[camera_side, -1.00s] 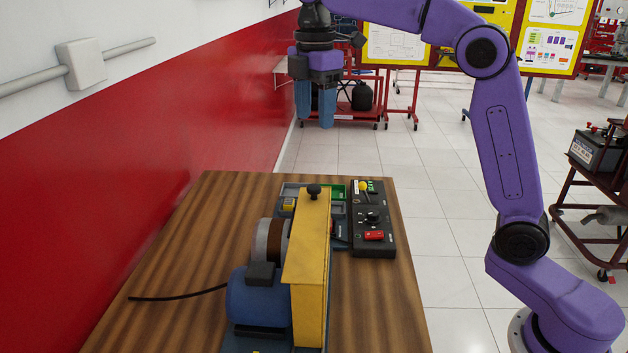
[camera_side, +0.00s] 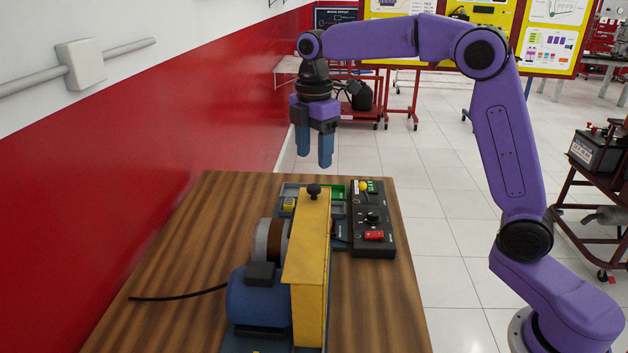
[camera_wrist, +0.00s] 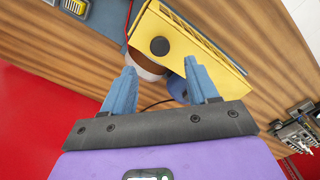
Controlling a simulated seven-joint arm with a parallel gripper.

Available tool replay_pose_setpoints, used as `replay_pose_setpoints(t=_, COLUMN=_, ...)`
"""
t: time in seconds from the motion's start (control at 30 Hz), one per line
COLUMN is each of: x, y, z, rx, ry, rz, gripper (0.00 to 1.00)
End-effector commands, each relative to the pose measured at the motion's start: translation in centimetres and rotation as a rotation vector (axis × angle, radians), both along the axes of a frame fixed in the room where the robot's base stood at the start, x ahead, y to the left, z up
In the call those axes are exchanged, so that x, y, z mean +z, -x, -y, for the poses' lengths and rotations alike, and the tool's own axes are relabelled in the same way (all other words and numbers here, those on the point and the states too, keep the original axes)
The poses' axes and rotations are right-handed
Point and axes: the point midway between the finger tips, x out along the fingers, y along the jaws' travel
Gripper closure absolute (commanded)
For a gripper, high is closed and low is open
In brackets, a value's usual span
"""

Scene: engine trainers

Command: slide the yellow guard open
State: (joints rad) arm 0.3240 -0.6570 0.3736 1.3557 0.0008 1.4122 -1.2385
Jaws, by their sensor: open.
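In the wrist view the guard (camera_wrist: 195,55) runs diagonally and the knob (camera_wrist: 159,46) lies just beyond the fingertips. My gripper (camera_side: 315,161) is open and empty, fingers pointing down, above the knob and apart from it. Its two blue fingers also show in the wrist view (camera_wrist: 161,73).
A red wall (camera_side: 90,225) borders the wooden table (camera_side: 180,255) on the left. A black cable lies at left.

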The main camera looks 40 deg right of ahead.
Motion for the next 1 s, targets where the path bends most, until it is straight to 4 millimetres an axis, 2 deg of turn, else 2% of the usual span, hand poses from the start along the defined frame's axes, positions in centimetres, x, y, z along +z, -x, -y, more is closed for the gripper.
replay_pose_setpoints(t=0.2, x=-4.0, y=0.1, z=0.0, rx=0.000, ry=0.001, rz=-0.004, gripper=0.41)
replay_pose_setpoints(t=0.4, x=-6.5, y=0.1, z=0.0, rx=-0.001, ry=0.000, rz=-0.002, gripper=0.41)
replay_pose_setpoints(t=0.6, x=-7.3, y=0.0, z=0.0, rx=-0.001, ry=-0.001, rz=0.000, gripper=0.41)
replay_pose_setpoints(t=0.83, x=-7.4, y=0.0, z=0.0, rx=-0.001, ry=-0.001, rz=0.001, gripper=0.41)
replay_pose_setpoints(t=0.87, x=-7.4, y=0.0, z=0.0, rx=-0.001, ry=-0.001, rz=0.001, gripper=0.44)
replay_pose_setpoints(t=1.0, x=-7.3, y=0.0, z=0.0, rx=-0.001, ry=-0.001, rz=0.001, gripper=0.90)
